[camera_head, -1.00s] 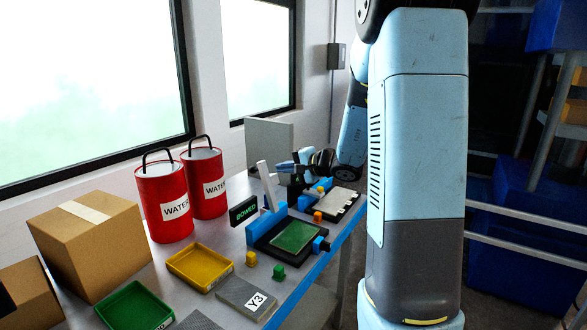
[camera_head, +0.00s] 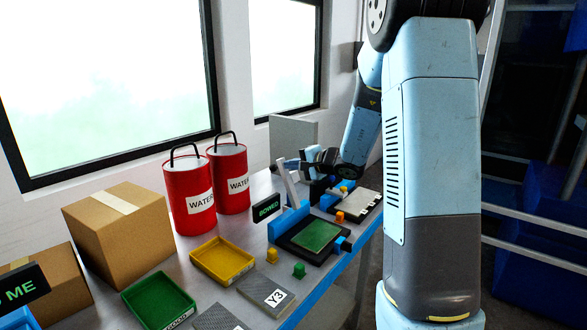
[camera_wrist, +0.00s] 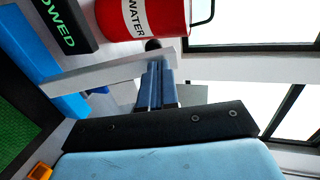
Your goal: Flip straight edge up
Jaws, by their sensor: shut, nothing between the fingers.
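The straight edge (camera_head: 289,186) is a pale bar standing up, slightly tilted, from the blue block (camera_head: 288,224) beside a black fixture holding a green panel (camera_head: 316,237). In the wrist view the bar (camera_wrist: 100,74) runs from the blue block at left to the finger ends. My gripper (camera_head: 288,163) is shut and empty at the bar's upper end. Its blue fingers (camera_wrist: 156,78) show close together in the wrist view, with their tips by the bar. I cannot tell whether they touch it.
A "BOWED" sign (camera_head: 266,209) stands left of the fixture. Two red water cans (camera_head: 190,199), a cardboard box (camera_head: 118,233), a yellow tray (camera_head: 222,280) and a green tray (camera_head: 133,294) occupy the bench. A grey Y3 plate (camera_head: 266,294) lies in front.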

